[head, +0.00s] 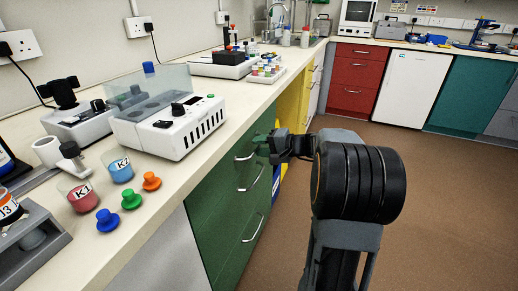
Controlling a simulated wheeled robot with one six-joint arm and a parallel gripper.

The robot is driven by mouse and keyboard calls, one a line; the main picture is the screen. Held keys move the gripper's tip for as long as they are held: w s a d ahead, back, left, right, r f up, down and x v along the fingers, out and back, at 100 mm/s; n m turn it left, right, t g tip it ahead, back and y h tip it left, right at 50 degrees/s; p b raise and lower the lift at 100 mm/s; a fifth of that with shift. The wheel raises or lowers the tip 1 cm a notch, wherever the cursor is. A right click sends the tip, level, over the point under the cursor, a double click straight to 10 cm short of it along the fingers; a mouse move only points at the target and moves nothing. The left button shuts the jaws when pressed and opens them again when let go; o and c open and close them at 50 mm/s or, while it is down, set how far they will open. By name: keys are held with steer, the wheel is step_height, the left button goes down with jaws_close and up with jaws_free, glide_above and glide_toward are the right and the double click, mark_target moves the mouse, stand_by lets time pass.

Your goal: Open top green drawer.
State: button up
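The green drawer unit (222,205) is under the left bench, with several silver bar handles on its front. The top green drawer (225,168) looks closed, and its handle (244,157) is just below the worktop edge. My gripper (264,143) is at the upper part of the green front, close to the right end of the top handle. The fingertips are small and dark against the green, so I cannot tell whether they touch the handle or how wide they are apart.
The worktop (178,188) edge runs just left of my gripper. A white device with a clear lid (178,128) stands on it, near colored knobs and labeled cups. Yellow cabinet doors (290,105) are beyond the green drawers. The brown floor (440,190) to the right is clear.

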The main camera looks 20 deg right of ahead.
steer(key=shift+w+a+f, duration=0.1)
steer(key=shift+w+a, duration=0.2)
jaws_close()
stand_by(0.5)
